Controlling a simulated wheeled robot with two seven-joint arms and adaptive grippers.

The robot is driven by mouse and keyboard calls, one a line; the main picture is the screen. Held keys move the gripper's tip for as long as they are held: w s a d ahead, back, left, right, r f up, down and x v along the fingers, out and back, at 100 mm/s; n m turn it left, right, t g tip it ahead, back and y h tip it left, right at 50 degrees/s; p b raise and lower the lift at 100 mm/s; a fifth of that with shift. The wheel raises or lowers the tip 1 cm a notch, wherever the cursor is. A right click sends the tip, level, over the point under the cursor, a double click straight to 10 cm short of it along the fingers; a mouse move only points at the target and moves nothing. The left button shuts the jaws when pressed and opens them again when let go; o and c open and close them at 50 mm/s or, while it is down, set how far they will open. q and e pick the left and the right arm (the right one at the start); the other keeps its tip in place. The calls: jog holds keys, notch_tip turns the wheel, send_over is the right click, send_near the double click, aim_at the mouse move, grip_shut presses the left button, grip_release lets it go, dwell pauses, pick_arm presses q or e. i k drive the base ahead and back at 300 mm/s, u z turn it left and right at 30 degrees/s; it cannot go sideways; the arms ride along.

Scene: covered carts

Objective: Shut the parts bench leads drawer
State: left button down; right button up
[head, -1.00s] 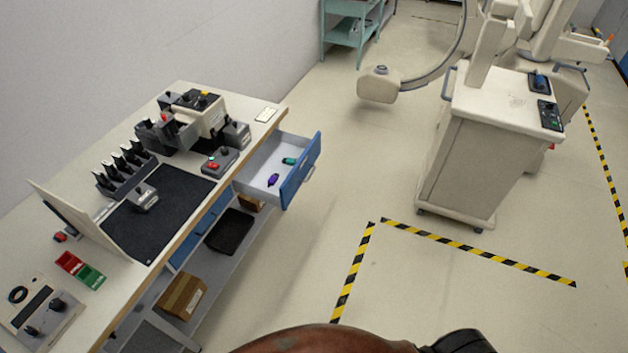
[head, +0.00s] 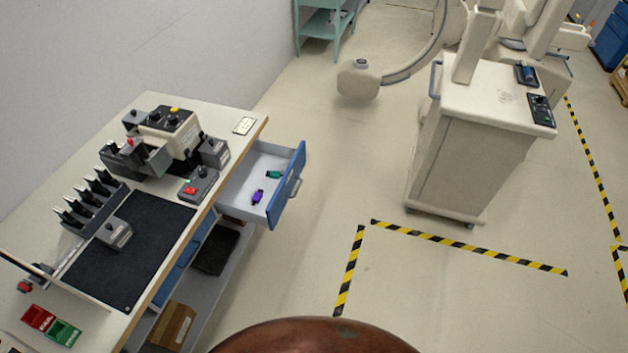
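The parts bench (head: 222,125) stands on the left against the wall. Its upper drawer (head: 287,187), with a blue front and a metal handle (head: 294,188), is pulled out at the bench's far end. Inside the drawer lie a purple item (head: 258,197) and a green item (head: 274,174). Another blue drawer front (head: 183,262) below the bench top sits flush. Neither of my grippers shows in the head view.
A white wheeled medical cart (head: 465,155) stands to the right. Yellow-black floor tape (head: 470,247) runs in front of it. The floor between drawer and cart is clear. A green shelf rack (head: 325,28) stands at the back. A cardboard box (head: 172,327) is on the lower shelf.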

aim_at(234, 201)
jog(key=z, duration=0.05)
jog(key=i, duration=0.85)
jog(key=u, duration=0.5)
jog(key=k, duration=0.6)
jog(key=u, duration=0.5)
jog(key=i, duration=1.1)
jog(key=z, duration=0.35)
